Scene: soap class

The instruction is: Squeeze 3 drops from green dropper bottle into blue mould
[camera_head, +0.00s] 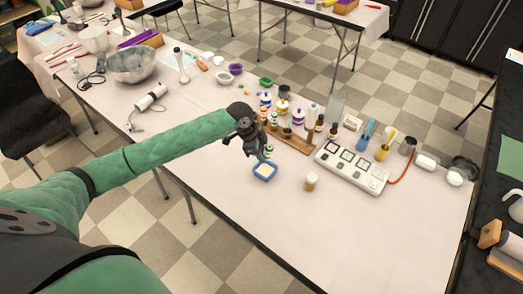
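The blue mould (265,171) is a small square tray with pale contents, lying on the white table. My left gripper (260,154) is just above and behind it, pointing down. A small white bottle with green bands (269,150) shows right beside the fingertips, close above the mould's far edge. The fingers partly hide one another, so I cannot tell whether they are shut on this bottle. Other small bottles with coloured bands stand in and around the wooden rack (296,143) behind. My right gripper is not in view.
A small jar (311,182) stands right of the mould. A white panel with dark squares (350,167) lies further right, with a blue tool (366,135) and yellow cup (384,149) behind it. A metal bowl (133,65) stands far left. The table's front is clear.

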